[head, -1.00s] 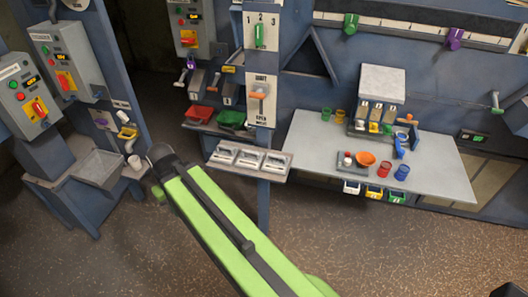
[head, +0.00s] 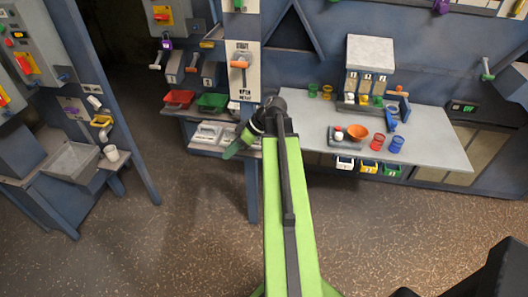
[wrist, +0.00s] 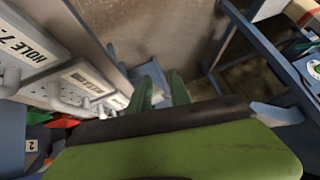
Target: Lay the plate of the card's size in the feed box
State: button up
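Pale plates with raised handles lie in a row on a low shelf in the head view (head: 207,133); my arm hides the right part of the row. In the wrist view, labelled plates slope along the left, the nearest reading "HOLE 7" with the rest cut off (wrist: 28,47). My gripper (head: 232,152) hangs over the front of this row. Its two green fingers (wrist: 160,90) stand apart with no plate seen between them. A grey open box (head: 72,168), possibly the feed box, stands at the left. I cannot make out a card with a size.
A red tray (head: 179,98) and a green tray (head: 212,102) sit above the plates. A post with an orange-handled switch (head: 240,64) rises behind my gripper. A grey table (head: 435,140) with cups and an orange bowl stands right. The floor between is clear.

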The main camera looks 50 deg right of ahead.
jog(key=s+d+t+b, duration=0.1)
jog(key=s+d, duration=0.1)
jog(key=d, duration=0.2)
jog(key=s+d+n+t+b, duration=0.1)
jog(key=s+d, duration=0.1)
jog(key=d, duration=0.3)
jog(key=s+d+n+t+b, duration=0.1)
jog(key=s+d+t, duration=0.1)
jog(key=d, duration=0.2)
jog(key=shift+s+d+f, duration=0.1)
jog(key=shift+s+d, duration=0.3)
jog(key=s+d+r+n+t+h+b, duration=0.2)
jog(key=s+d+r+n+t+b, duration=0.15)
jog(key=s+d, duration=0.6)
jog(key=shift+m, duration=0.35)
jog(key=b+x, duration=0.2)
jog(key=x, duration=1)
jog(key=shift+w+f+b, duration=0.15)
jog(key=shift+w+b, duration=0.05)
jog(key=shift+b, duration=0.2)
jog(key=shift+w+a, duration=0.1)
jog(key=shift+w, duration=0.15)
jog(key=b+x, duration=0.2)
jog(key=x, duration=0.3)
jog(key=shift+w+f, duration=0.1)
jog(key=shift+w, duration=0.1)
grip_shut()
